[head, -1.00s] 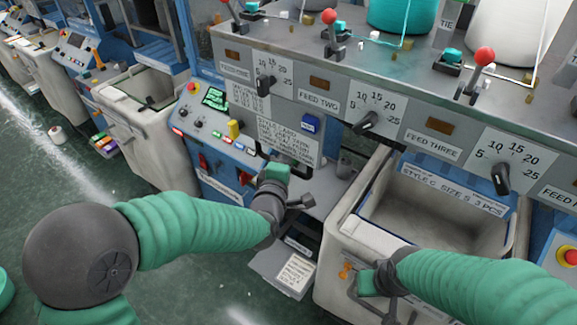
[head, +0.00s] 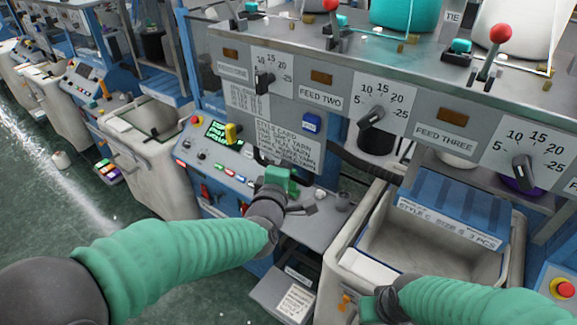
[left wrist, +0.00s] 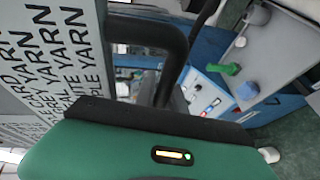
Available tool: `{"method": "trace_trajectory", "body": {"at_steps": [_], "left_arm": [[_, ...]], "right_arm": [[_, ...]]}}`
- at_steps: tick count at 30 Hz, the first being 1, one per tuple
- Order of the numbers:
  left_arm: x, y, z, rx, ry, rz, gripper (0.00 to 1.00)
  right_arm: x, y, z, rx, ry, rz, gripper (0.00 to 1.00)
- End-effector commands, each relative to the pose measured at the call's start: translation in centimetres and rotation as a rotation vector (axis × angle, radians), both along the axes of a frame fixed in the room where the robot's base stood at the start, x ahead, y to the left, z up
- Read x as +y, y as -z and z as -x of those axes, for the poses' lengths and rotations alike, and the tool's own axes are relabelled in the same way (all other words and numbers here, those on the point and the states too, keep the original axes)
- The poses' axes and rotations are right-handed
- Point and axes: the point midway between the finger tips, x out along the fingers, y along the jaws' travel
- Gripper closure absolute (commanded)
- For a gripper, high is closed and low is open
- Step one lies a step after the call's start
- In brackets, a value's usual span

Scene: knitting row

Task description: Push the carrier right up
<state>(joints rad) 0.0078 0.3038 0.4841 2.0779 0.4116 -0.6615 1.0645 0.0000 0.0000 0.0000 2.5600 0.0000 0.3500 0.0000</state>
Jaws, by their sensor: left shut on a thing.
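The carrier's black handle (left wrist: 150,35) is a dark bar beside the white style card (head: 286,148). The card hangs below the feed panel. My left gripper (head: 281,180) is shut on this handle, just below the card. In the left wrist view its green body fills the bottom, and the dark bar rises from behind it. Most of the carrier is hidden behind the card and gripper. My right gripper (head: 374,306) is low at the front of the open grey bin, beside its front handle. I cannot tell whether its jaws are open.
The feed panel (head: 345,102) with several dials runs above. A control panel (head: 215,155) with buttons lies left of the card. Green floor is free at lower left.

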Motion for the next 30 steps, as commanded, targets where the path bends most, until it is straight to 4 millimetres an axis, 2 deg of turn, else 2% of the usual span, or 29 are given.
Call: {"method": "trace_trajectory", "body": {"at_steps": [1, 8, 9, 13, 23, 26, 30], "left_arm": [[0.2, -0.9, -0.3, -0.018, -0.008, 0.004, 1.0], [0.2, -1.0, -0.3, -0.022, -0.007, 0.005, 1.0], [0.2, -1.0, -0.3, -0.022, -0.007, 0.005, 0.82], [0.1, -0.8, -0.2, -0.017, -0.006, 0.004, 0.65], [0.0, -0.5, 0.0, -0.01, -0.002, 0.002, 0.64], [0.2, -0.6, 1.1, -0.011, -0.001, 0.002, 0.64], [0.9, -1.0, 4.2, -0.013, 0.0, 0.0, 0.64]], "right_arm": [[0.0, -0.1, 0.0, 0.0, 0.0, 0.0, 1.0], [0.0, -0.1, 0.0, 0.0, 0.0, 0.0, 1.0], [0.0, -0.1, 0.0, 0.0, 0.0, 0.0, 1.0], [0.0, -0.1, 0.0, 0.0, 0.0, 0.0, 1.0], [0.0, 0.1, 0.0, 0.0, 0.0, 0.0, 1.0], [0.0, 0.5, 0.0, 0.0, 0.0, 0.0, 1.0], [0.0, 1.5, 0.0, 0.0, 0.0, 0.0, 1.0]]}}
